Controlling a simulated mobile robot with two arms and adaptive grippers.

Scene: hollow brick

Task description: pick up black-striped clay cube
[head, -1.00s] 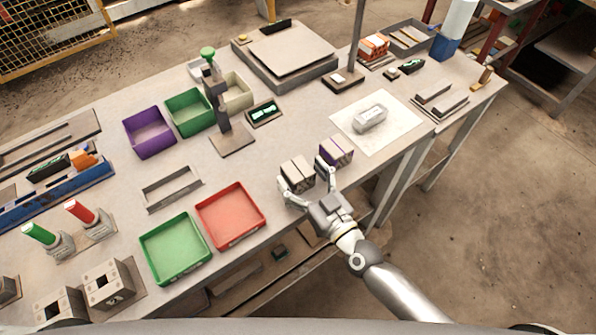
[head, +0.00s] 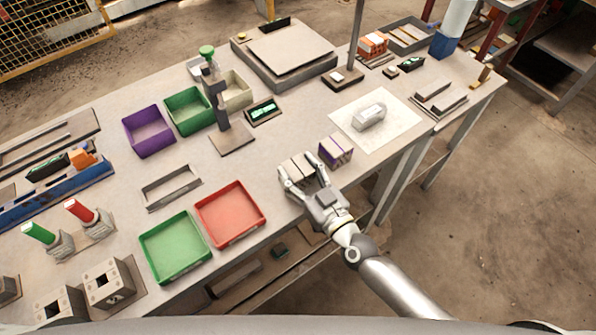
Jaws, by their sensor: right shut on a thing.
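The black-striped clay cube (head: 295,168) is a pale block with dark stripes near the table's front edge. My right gripper (head: 303,181) reaches in from the lower right and is shut on it, one finger on each side. The fingers hide part of the cube's near faces. I cannot tell whether the cube is clear of the table. A purple-striped cube (head: 336,151) stands just to the right, apart from the gripper. My left gripper is not in view.
A red tray (head: 262,213) and a green tray (head: 205,257) lie to the left. A metal frame (head: 171,187) is behind them. A white sheet with a clear block (head: 369,116) lies to the right. Purple, green and cream bins stand farther back. Table between is clear.

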